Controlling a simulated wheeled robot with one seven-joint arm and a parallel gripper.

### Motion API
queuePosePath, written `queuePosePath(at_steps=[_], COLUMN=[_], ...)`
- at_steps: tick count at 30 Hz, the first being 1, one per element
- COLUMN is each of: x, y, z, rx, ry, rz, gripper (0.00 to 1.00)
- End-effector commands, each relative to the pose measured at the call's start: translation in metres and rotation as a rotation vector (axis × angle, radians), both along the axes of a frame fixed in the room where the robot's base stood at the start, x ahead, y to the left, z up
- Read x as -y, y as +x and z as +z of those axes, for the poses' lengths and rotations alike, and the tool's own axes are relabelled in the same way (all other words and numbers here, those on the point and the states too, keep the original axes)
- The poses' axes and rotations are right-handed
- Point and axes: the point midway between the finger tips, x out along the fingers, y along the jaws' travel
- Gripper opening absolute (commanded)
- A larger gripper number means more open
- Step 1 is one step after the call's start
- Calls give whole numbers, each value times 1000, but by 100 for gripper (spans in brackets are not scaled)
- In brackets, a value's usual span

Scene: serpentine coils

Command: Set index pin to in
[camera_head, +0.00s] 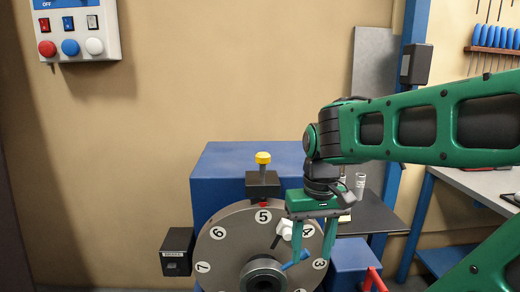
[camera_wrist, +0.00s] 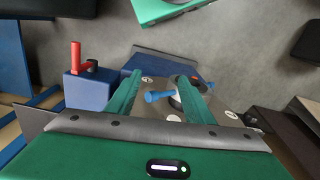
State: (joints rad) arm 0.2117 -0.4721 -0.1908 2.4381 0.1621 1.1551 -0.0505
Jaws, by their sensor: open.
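The index pin, with a yellow knob (camera_head: 263,157), stands upright in a black block (camera_head: 263,185) above the numbered grey dial (camera_head: 238,222). A red mark shows just below the block, above the number 5. My gripper (camera_head: 311,258) is open and points down in front of the dial's right side, to the right of and lower than the yellow knob. In the wrist view my gripper (camera_wrist: 162,76) has its fingers apart, with a blue handle (camera_wrist: 158,96) showing between them; nothing appears held. I cannot make out the yellow knob in the wrist view.
The dial is on a blue housing (camera_head: 225,165). A red handle (camera_head: 374,279) is at lower right, also in the wrist view (camera_wrist: 76,53). A black box (camera_head: 177,252) sits left of the dial. A button panel (camera_head: 75,30) hangs upper left. Space above the knob is clear.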

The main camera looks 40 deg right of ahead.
Motion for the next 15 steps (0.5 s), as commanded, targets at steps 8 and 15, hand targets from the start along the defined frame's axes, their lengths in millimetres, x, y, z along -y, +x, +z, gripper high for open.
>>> queuePosePath(at_steps=[8, 15], x=[7, 0], y=[96, 147], z=[132, 229], rx=[17, 14], ry=[4, -2], rz=[260, 482], gripper=[47, 47])
